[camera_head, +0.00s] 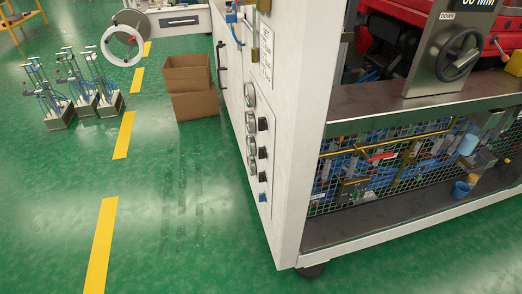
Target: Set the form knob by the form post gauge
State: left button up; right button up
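A white machine cabinet fills the middle. Its narrow side panel carries a column of round gauges, seen edge-on, the top one (249,95) highest. Beside them is a column of dark knobs, with an upper knob (262,124), a middle knob (262,152), a lower knob (262,176) and a blue one (263,197) at the bottom. I cannot tell which is the form knob or the form post gauge, and the dial readings are too small and slanted to read. Neither of my grippers is in view.
A black handwheel (455,56) on a metal plate is at the upper right, above a mesh guard (400,165). Brown boxes (190,88), a white roll (123,46) and several wheeled fixtures (55,105) stand at the upper left.

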aim_at(262, 122)
jog(key=i+j+z, duration=0.2)
jog(key=j+z, duration=0.15)
jog(key=j, duration=0.2)
jog(key=i+j+z, duration=0.15)
jog(key=j+z, duration=0.15)
jog(key=j, duration=0.25)
jog(key=j+z, duration=0.35)
jog(key=j, duration=0.25)
